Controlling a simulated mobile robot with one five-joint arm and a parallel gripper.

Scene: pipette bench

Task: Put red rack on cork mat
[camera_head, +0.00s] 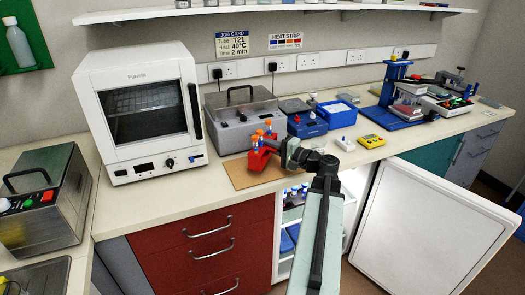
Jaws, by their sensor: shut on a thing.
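The red rack (258,160) is a small red block with several orange-capped tubes (268,131) standing in it. It is over the right part of the brown cork mat (240,178) on the bench; whether it touches the mat or hangs just above cannot be told. My gripper (283,152) reaches in from the right and is shut on the red rack. The gripper hides the rack's right side. The left and front parts of the mat are bare.
A white oven (140,105) stands left of the mat. A grey lidded bath (243,122) is behind it. A blue box (307,126) and a yellow device (371,141) stand to the right. Below, an open fridge (295,215) shows its white door (430,225).

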